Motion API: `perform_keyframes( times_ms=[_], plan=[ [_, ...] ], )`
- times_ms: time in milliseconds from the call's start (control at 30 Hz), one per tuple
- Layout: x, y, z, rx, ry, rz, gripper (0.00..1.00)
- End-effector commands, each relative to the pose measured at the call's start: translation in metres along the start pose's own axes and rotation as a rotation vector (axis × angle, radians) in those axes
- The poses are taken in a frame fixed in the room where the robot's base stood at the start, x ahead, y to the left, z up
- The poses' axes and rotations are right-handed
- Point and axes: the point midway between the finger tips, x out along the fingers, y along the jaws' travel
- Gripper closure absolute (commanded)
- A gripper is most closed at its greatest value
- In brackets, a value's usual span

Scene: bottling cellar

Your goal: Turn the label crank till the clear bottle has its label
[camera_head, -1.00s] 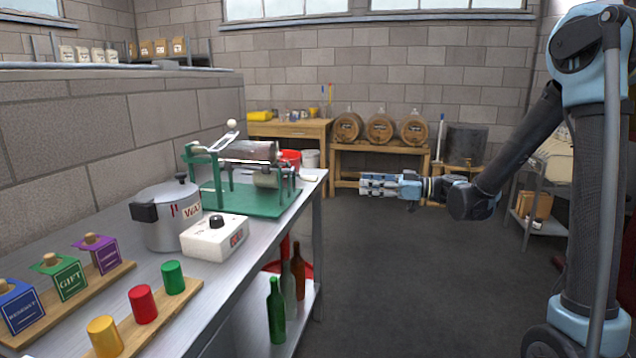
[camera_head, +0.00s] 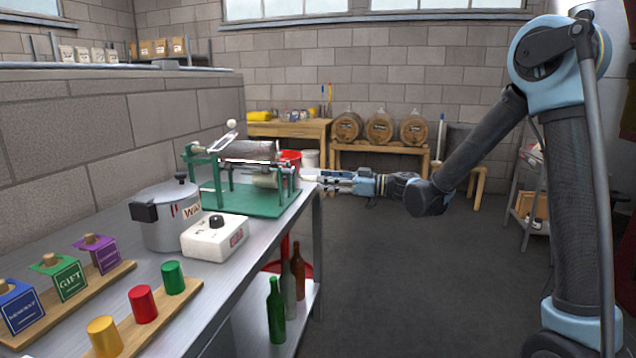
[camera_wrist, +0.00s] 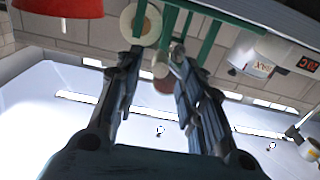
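The green labelling machine (camera_head: 245,203) stands at the far end of the steel bench, with a glassy cylinder (camera_head: 247,149) lying across its top and a roll (camera_head: 266,180) below it. I cannot tell whether the cylinder is the clear bottle or whether it bears a label. A lever with a white ball knob (camera_head: 231,124) rises at the left. A pale crank handle (camera_head: 308,178) sticks out at the machine's right. My gripper (camera_head: 318,181) is beside that handle, pointing left. In the wrist view my gripper (camera_wrist: 157,55) has its fingers apart, with small round parts beyond them; contact is unclear.
On the bench stand a wax pot (camera_head: 172,215), a white control box (camera_head: 215,238), coloured cups (camera_head: 143,304) and label stamps (camera_head: 69,278). Bottles (camera_head: 276,310) stand on the lower shelf. The floor right of the bench is clear.

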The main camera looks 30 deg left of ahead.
Motion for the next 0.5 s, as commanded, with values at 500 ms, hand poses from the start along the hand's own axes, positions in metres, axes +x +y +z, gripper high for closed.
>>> perform_keyframes(
  times_ms=[500],
  plan=[
    [0.039, 0.000, 0.000, 0.000, 0.000, 0.000, 0.64]
  ],
)
